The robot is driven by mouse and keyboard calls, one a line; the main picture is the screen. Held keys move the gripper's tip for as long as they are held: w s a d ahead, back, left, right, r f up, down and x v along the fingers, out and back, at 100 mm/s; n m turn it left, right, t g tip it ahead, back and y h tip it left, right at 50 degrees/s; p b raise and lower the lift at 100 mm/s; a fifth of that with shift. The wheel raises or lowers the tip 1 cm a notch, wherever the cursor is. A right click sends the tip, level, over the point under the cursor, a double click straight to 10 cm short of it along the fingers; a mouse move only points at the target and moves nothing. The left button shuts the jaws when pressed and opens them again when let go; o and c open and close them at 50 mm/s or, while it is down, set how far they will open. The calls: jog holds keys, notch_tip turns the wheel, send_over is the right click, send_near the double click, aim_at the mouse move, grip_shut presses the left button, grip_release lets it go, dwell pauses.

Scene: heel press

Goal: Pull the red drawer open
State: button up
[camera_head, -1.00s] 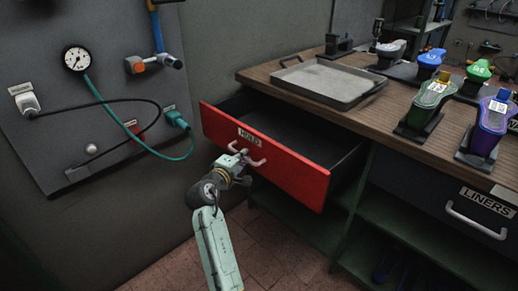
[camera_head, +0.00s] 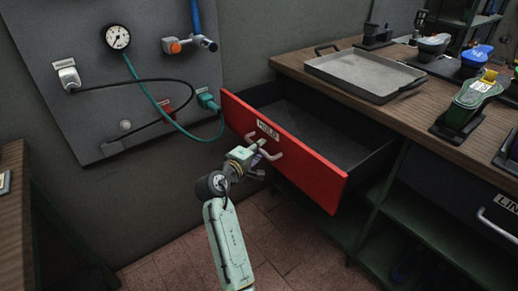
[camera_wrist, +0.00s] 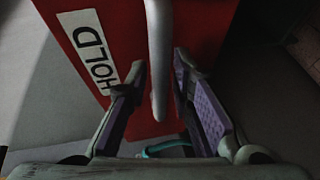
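The red drawer (camera_head: 310,172) labelled HOLD stands pulled well out of the bench, and its dark, empty-looking inside (camera_head: 320,130) shows. Its pale bar handle (camera_head: 277,156) is on the red front. My gripper (camera_head: 260,161) is at the handle, in front of the drawer. In the wrist view the handle (camera_wrist: 159,50) runs between my two purple-padded fingers (camera_wrist: 160,80), with a gap on both sides. The fingers are apart and not closed on it. The red front (camera_wrist: 120,25) and its HOLD label (camera_wrist: 88,50) lie just beyond.
A grey tray (camera_head: 365,78) and a green shoe-shaped item on a stand (camera_head: 468,105) sit on the wooden bench top (camera_head: 420,112). A LINERS drawer handle (camera_head: 498,222) is at right. A wall panel (camera_head: 90,85) with gauge and hoses stands left. Tiled floor (camera_head: 165,268) is open below.

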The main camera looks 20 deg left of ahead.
jog(key=shift+o, duration=0.7)
jog(key=v, duration=1.2)
